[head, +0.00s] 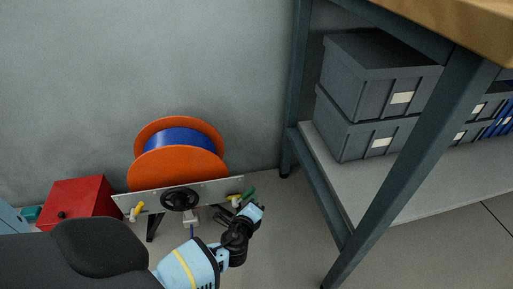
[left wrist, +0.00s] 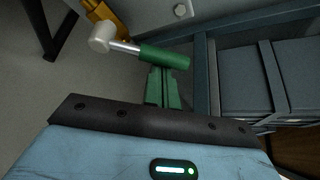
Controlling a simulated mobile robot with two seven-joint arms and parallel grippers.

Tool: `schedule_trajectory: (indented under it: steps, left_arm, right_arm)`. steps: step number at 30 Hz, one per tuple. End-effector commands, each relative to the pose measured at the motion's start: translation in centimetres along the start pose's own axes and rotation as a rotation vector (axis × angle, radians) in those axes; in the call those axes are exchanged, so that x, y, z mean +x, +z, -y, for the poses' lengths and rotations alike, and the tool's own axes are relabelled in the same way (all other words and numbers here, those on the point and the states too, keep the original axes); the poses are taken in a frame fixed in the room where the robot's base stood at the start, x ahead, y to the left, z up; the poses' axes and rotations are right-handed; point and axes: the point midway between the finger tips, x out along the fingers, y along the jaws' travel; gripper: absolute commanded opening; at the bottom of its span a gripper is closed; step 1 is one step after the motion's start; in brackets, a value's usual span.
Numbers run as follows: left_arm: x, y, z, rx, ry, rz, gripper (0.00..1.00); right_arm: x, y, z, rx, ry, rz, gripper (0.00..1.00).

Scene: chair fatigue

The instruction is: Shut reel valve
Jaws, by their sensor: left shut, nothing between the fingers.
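The hose reel (head: 177,158) has orange flanges and blue hose, and stands on a metal panel with a yellow valve (head: 236,198) at its right end. The valve has a lever with a green grip (head: 249,192). In the left wrist view the lever (left wrist: 164,57) lies roughly level, its bright stem running to a pale knob by the yellow valve body (left wrist: 97,12). My left gripper (head: 247,204) is at the panel's right end. Its fingers (left wrist: 163,88) are shut and empty, with tips close to the green grip; I cannot tell whether they touch. My right gripper is not in view.
A black handwheel (head: 180,199) sits mid-panel, and another yellow valve (head: 136,212) at its left end. A red box (head: 82,200) stands left of the reel. A workbench with a shelf (head: 400,190) of grey bins (head: 372,75) stands right. Bare floor lies between.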

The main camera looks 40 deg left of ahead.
Motion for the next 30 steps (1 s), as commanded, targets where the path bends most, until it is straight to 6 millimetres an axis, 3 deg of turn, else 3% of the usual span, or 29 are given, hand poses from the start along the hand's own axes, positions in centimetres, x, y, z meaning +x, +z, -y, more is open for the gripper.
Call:
schedule_trajectory:
  steps: [15,30]
  left_arm:
    - [-1.6,2.9,-0.1,-0.02,-0.011,0.003,0.0]
    - [-2.3,4.0,-0.7,-0.02,-0.01,0.003,0.0]
  right_arm:
    - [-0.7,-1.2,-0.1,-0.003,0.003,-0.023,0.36]
    - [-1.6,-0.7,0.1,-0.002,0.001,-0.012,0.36]
